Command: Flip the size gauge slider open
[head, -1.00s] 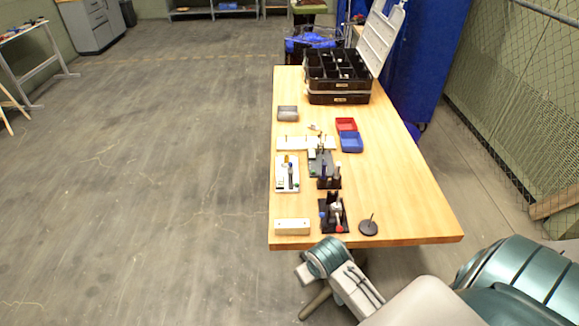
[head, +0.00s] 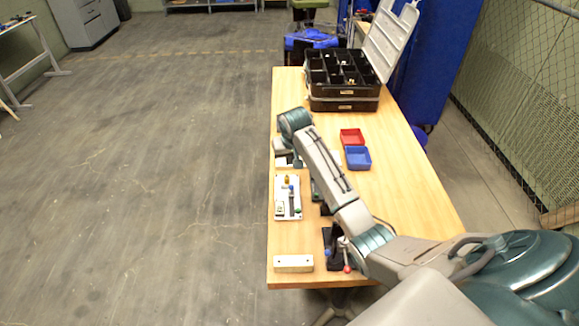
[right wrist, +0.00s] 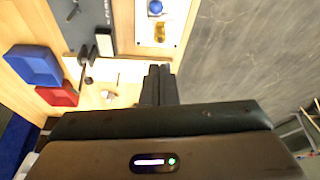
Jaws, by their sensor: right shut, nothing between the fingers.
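A white plate (head: 281,208) lies near the table's left edge, with a yellow part, a blue knob and a dark slot on it. I cannot tell for sure that this is the size gauge. The white plate also shows at the top of the right wrist view (right wrist: 147,38), with its blue knob and yellow part. My right gripper (right wrist: 158,72) is shut and empty, its dark fingers side by side short of the plate in that view. In the head view my right arm reaches over the table and hides much of the gripper. My left gripper is out of view.
A blue bin (head: 358,158) and a red bin (head: 351,137) stand right of my arm. A black compartment case (head: 343,90) with its lid up is at the back. A pale block (head: 293,263) lies at the front left corner. The table's right side is clear.

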